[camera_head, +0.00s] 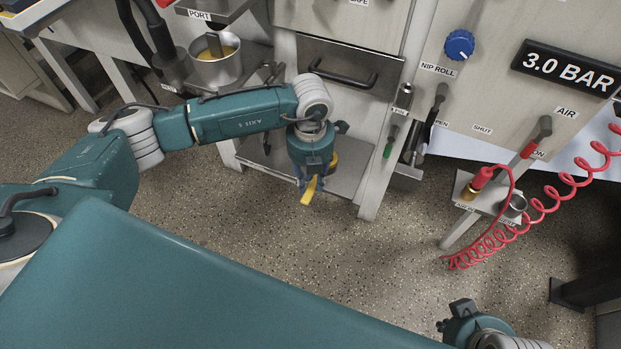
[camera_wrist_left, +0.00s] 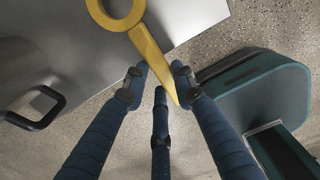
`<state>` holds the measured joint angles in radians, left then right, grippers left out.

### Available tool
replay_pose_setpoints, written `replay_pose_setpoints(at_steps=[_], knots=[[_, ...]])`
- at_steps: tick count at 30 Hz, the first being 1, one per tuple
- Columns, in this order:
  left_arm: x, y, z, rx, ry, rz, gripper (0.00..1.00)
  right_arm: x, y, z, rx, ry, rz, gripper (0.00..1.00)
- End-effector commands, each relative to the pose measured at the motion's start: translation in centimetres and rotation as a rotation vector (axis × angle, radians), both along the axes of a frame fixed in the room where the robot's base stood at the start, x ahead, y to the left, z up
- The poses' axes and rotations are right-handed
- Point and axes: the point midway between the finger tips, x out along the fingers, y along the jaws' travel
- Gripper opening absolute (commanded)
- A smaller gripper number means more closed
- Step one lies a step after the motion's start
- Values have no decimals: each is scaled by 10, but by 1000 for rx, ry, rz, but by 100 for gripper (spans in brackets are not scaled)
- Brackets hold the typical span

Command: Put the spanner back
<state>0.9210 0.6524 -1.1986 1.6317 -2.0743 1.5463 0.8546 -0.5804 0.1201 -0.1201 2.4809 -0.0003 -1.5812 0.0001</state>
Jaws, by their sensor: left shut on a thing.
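The yellow spanner (camera_wrist_left: 150,48) has a ring end at the top of the left wrist view and a tapering end between my left fingers. My left gripper (camera_wrist_left: 160,82) is shut on it. In the head view the left gripper (camera_head: 311,186) points down in front of the machine, with the yellow spanner (camera_head: 309,191) showing at its fingertips. The spanner's ring end is mostly hidden there. My right gripper (camera_head: 455,318) shows only partly at the bottom right, and its finger state is unclear.
A grey shelf (camera_head: 345,180) lies behind the left gripper, below a drawer with a black handle (camera_head: 343,75). A metal pot (camera_head: 215,62) stands at upper left. A red coiled hose (camera_head: 545,205) and a small bracket (camera_head: 480,200) are at right. The speckled floor in the middle is clear.

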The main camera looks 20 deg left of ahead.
Motion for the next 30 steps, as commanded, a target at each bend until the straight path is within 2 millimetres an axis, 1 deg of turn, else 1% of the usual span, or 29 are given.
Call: replay_pose_setpoints(at_steps=[21,22,25,30], knots=[[0,0,-13,-1,0,0,0,0,0,-10,0,0,1,0],[0,0,-13,-1,0,0,28,0,0,-10,0,0,1,0],[0,0,-12,0,0,0,48,0,0,-9,0,1,1,0],[0,0,-12,0,0,0,48,0,0,-9,0,1,0,0]])
